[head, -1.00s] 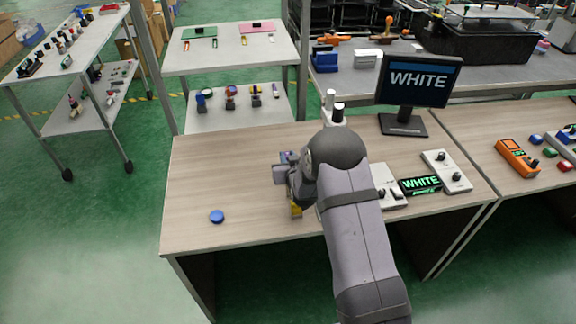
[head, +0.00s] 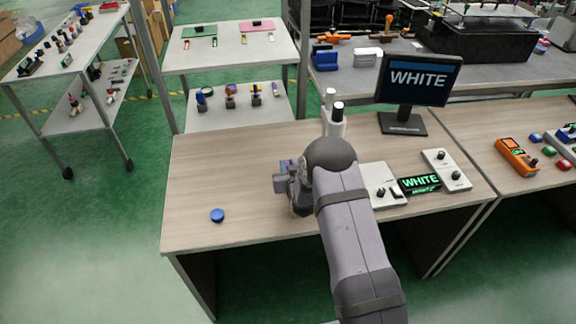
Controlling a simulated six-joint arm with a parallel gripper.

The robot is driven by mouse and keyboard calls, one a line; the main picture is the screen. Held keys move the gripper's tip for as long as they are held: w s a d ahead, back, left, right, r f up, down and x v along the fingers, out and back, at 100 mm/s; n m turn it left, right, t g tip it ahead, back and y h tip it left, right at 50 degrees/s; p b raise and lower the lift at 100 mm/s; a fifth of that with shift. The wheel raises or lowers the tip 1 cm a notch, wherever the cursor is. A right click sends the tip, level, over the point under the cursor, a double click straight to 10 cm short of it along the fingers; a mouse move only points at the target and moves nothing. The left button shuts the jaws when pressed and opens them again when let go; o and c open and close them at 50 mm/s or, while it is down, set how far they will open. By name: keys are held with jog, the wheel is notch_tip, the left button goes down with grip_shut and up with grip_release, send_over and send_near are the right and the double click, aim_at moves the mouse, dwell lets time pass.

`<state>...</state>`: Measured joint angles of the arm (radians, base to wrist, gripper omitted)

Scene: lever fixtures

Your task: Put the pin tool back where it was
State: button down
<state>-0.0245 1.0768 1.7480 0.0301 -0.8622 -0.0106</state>
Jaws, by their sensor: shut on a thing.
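My gripper (head: 293,190) is over the middle of the wooden table, low near its surface, mostly hidden behind my own wrist and forearm. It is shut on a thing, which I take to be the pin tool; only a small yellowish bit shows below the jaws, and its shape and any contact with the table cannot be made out. A round blue piece (head: 217,215) lies on the table to the left of the gripper. A white fixture with upright posts and dark tops (head: 334,120) stands behind my wrist, its lower part hidden.
A light switch panel (head: 382,184), a small display reading WHITE (head: 420,185) and another knobbed panel (head: 448,170) stand on the right. A monitor (head: 418,80) stands at the back right. The table's left side (head: 220,165) is mostly clear.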

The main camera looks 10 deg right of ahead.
jog(key=c, duration=1.6)
grip_release()
jog(key=shift+r, duration=0.15)
jog(key=b+v, duration=0.1)
jog(key=v, duration=1.1)
jog(key=shift+s+r, duration=0.1)
jog(key=s+r+g, duration=0.2)
jog(key=s+g, duration=0.2)
jog(key=s, duration=0.6)
jog(key=s+r+g+p, duration=0.1)
jog(key=s+g, duration=0.4)
jog(key=s, duration=0.5)
jog(key=s+d+r+g, duration=0.1)
jog(key=s+r+g, duration=0.2)
jog(key=s, duration=0.7)
jog(key=shift+s+g+p, duration=0.3)
jog(key=shift+g, duration=0.5)
